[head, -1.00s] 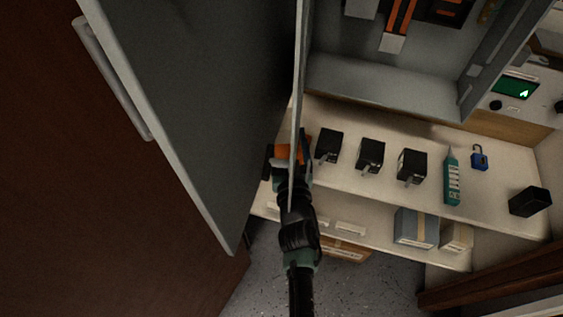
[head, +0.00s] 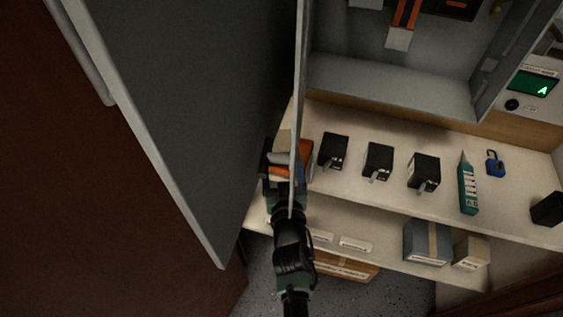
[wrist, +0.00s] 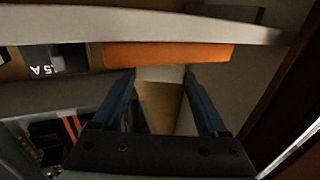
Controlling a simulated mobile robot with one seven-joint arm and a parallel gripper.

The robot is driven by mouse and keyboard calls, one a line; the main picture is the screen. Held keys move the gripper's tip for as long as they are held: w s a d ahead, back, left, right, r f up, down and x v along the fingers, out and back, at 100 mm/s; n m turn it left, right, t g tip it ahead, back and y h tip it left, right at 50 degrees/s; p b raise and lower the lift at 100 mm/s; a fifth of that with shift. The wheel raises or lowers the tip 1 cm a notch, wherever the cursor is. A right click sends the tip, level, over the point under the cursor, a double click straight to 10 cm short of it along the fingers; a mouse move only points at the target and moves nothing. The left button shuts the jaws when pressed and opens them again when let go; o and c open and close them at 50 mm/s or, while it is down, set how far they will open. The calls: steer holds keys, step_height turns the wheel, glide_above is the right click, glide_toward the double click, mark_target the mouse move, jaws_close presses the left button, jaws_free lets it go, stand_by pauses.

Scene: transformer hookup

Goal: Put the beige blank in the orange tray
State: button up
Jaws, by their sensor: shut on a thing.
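The orange tray (head: 305,160) sits at the left end of the shelf, partly hidden by the edge of the grey door; it also shows in the wrist view as an orange band (wrist: 168,55). My gripper (head: 284,160) is beside the tray, partly behind the door edge in the head view. In the wrist view my gripper (wrist: 159,77) is shut on the beige blank (wrist: 160,104), which shows between the two fingers. The tray is just beyond the fingertips. The tray's inside is hidden, and I cannot tell the blank's height relative to it.
The grey cabinet door (head: 215,90) stands open close by my arm. Several black blocks (head: 378,161), a teal tester (head: 467,188) and a blue padlock (head: 495,163) stand on the shelf to the right. Boxes (head: 428,241) are on the lower shelf.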

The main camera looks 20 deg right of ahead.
steer(key=shift+f, duration=0.15)
steer(key=o, duration=1.5)
steer(key=v, duration=1.2)
steer(key=shift+r, duration=0.2)
